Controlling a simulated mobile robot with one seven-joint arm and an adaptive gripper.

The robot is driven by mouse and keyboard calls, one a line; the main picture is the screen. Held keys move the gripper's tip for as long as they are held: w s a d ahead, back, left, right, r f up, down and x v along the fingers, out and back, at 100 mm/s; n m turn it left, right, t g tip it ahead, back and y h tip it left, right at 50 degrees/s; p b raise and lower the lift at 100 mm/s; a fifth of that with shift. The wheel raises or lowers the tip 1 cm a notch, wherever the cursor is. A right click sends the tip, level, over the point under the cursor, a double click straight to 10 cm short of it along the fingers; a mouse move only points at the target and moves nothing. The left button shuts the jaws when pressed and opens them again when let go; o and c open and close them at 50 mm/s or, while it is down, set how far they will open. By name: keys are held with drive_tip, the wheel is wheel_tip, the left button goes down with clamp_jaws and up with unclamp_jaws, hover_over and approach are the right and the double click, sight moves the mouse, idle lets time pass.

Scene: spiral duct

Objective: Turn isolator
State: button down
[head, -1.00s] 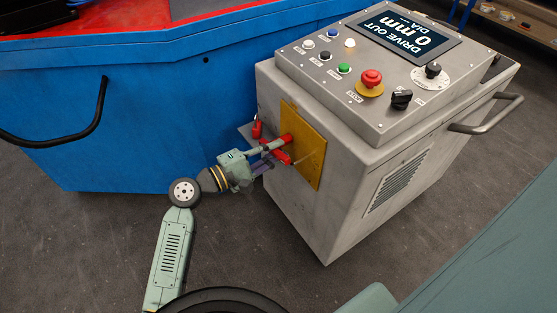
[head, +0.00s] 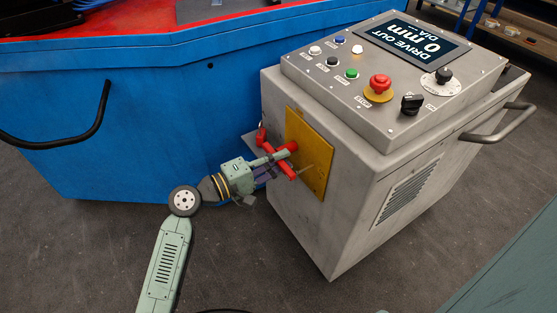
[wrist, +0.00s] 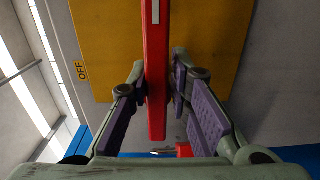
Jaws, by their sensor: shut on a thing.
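The isolator has a red handle (head: 284,168) on a yellow plate (head: 318,160) on the side of the grey console. In the wrist view the red handle (wrist: 157,50) stands as an upright bar with a white mark near its top, over the yellow plate (wrist: 215,45). An "OFF" label (wrist: 82,71) is on the plate's left side. My gripper (wrist: 160,85) is shut on the lower part of the handle, with a purple pad on each side. In the head view my gripper (head: 272,167) reaches the handle from the left and partly hides it.
The grey console (head: 310,215) carries buttons, a red emergency stop (head: 380,85) and a display reading "0 mm". A blue machine body (head: 150,130) stands close at the left. A small red item (head: 261,137) is beside the plate. Dark floor is open in front.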

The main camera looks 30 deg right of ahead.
drive_tip(key=shift+w+a+r+t, duration=0.15)
drive_tip(key=shift+w+a+t, duration=0.15)
drive_tip(key=shift+w, duration=0.3)
drive_tip(key=c, duration=1.7)
unclamp_jaws()
drive_tip(key=shift+d, duration=0.1)
drive_tip(key=shift+o, duration=0.7)
drive_tip(key=shift+s+d, duration=0.1)
drive_tip(key=shift+s, duration=0.05)
drive_tip(key=a, duration=0.7)
drive_tip(key=shift+s+a, duration=0.2)
drive_tip(key=shift+a, duration=0.1)
